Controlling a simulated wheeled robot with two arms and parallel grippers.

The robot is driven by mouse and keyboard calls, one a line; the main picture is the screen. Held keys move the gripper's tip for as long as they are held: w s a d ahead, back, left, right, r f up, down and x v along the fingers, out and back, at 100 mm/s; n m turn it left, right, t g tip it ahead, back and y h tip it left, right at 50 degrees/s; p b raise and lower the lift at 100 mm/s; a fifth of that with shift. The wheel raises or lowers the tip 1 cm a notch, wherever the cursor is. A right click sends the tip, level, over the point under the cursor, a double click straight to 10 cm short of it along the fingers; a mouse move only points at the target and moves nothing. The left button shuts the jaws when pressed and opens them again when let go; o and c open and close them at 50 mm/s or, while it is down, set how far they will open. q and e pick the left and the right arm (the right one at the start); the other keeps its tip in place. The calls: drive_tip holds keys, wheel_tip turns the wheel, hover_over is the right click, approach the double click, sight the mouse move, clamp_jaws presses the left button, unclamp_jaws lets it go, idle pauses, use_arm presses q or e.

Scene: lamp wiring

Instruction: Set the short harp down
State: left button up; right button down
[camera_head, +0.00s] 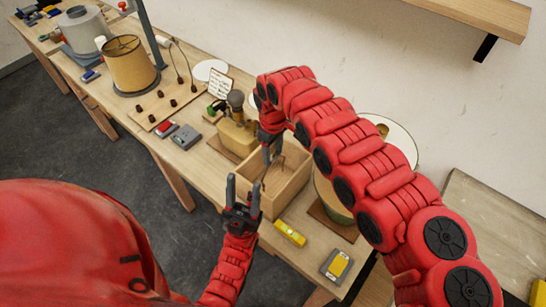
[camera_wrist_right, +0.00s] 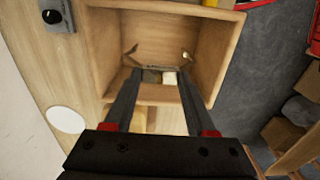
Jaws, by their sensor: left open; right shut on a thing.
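The short harp (camera_wrist_right: 131,49) is a thin wire piece between the fingertips of my right gripper (camera_wrist_right: 159,73), in the right wrist view. My right gripper is shut on it, over the open wooden box (camera_wrist_right: 92,60). In the head view my right gripper (camera_head: 270,158) points down at the box (camera_head: 296,189), and a bit of the harp (camera_head: 283,161) shows beside its fingers. I cannot tell whether the harp touches the box floor. My left gripper (camera_head: 243,192) is open and empty at the box's near left side.
A yellow block-like item (camera_head: 290,232) and a grey device with a yellow face (camera_head: 338,265) lie in front of the box. A brown lampshade (camera_head: 130,66) stands farther left. My right arm hides part of the round white-rimmed thing behind.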

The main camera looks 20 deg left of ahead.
wheel_tip(320, 180, down, 3)
drive_tip(key=shift+f+p, duration=0.2)
drive_tip(key=shift+p, duration=0.35)
drive_tip(key=shift+f, duration=0.1)
drive_tip(key=shift+f, duration=0.15)
drive_tip(key=shift+c, duration=1.1)
unclamp_jaws()
